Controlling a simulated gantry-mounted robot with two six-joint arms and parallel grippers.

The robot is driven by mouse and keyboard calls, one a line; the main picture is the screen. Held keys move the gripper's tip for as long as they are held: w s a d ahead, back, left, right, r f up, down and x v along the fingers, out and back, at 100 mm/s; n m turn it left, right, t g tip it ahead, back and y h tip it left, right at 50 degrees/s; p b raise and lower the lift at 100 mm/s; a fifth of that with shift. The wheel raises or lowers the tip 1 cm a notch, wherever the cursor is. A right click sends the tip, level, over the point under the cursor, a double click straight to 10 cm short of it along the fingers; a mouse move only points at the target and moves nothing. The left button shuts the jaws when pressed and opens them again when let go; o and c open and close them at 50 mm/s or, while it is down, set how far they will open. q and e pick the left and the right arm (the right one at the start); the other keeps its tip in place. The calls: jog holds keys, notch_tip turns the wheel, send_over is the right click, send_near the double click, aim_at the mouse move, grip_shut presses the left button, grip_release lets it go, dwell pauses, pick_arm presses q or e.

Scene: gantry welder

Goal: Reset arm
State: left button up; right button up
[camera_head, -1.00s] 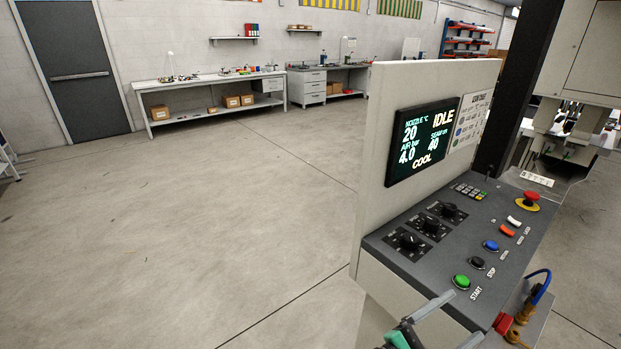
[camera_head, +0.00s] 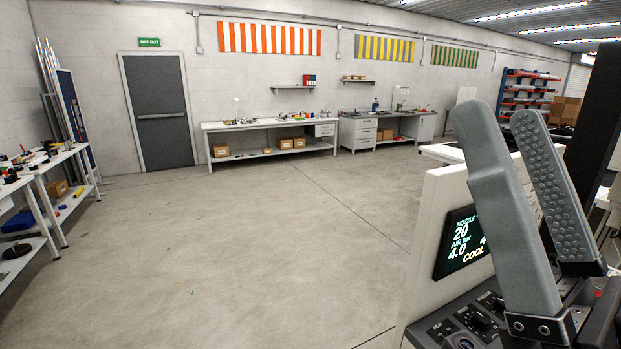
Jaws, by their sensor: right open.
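My right gripper (camera_head: 518,150) is raised close to the camera at the right, its two grey fingers pointing up. The fingers are apart with nothing between them. It stands in front of the control panel's display (camera_head: 462,243), which shows "NOZZLE 20", "AIR bar 4.0" and "COOL", and hides part of it. My left gripper is not in view.
A wide bare concrete floor (camera_head: 240,250) lies to the left of the console. White workbenches with boxes stand along the back wall (camera_head: 268,128) and the left edge (camera_head: 45,190). A grey door (camera_head: 158,112) is at the back left.

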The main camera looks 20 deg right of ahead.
notch_tip(320, 180, up, 36)
jog(key=w+n+g+p, duration=0.1)
jog(key=w+p, duration=0.1)
jog(key=p, duration=3.6)
jog(key=shift+w+n+g+h, duration=0.3)
jog(key=shift+w, duration=0.1)
